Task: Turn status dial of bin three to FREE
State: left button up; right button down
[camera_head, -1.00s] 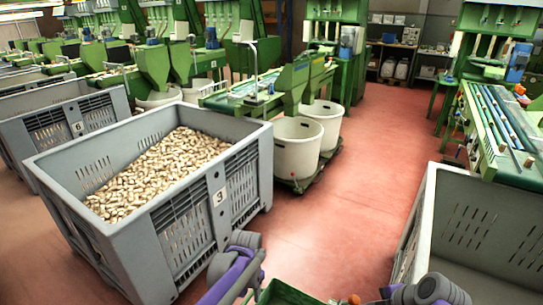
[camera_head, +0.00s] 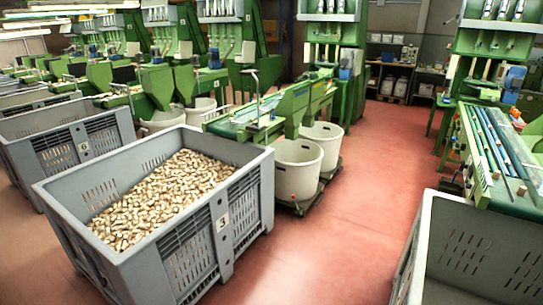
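Bin three is the large grey crate (camera_head: 185,259) in the left foreground, heaped with cork stoppers (camera_head: 160,195). A white plate marked 3 (camera_head: 222,223) is on its right-facing slatted side. I cannot make out a status dial on the faces that show. Neither of my grippers is in view.
Another grey bin marked 6 (camera_head: 84,147) stands behind at the left. An empty-looking grey bin (camera_head: 470,245) fills the right foreground. White tubs (camera_head: 298,168) stand beside green machines (camera_head: 265,118). Red floor (camera_head: 335,235) is clear between the bins.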

aim_at(103, 282)
jog(key=j+u, duration=0.2)
jog(key=u, duration=0.3)
jog(key=i+j+u, duration=0.15)
jog(key=u, duration=0.3)
jog(key=i+j+u, duration=0.15)
jog(key=u, duration=0.35)
jog(key=i+j+z, duration=0.3)
jog(key=j, duration=0.3)
jog(key=i+j+z, duration=0.1)
jog(key=j, duration=0.25)
jog(key=i+j+z, duration=0.3)
jog(key=j, duration=0.4)
jog(key=i, duration=0.1)
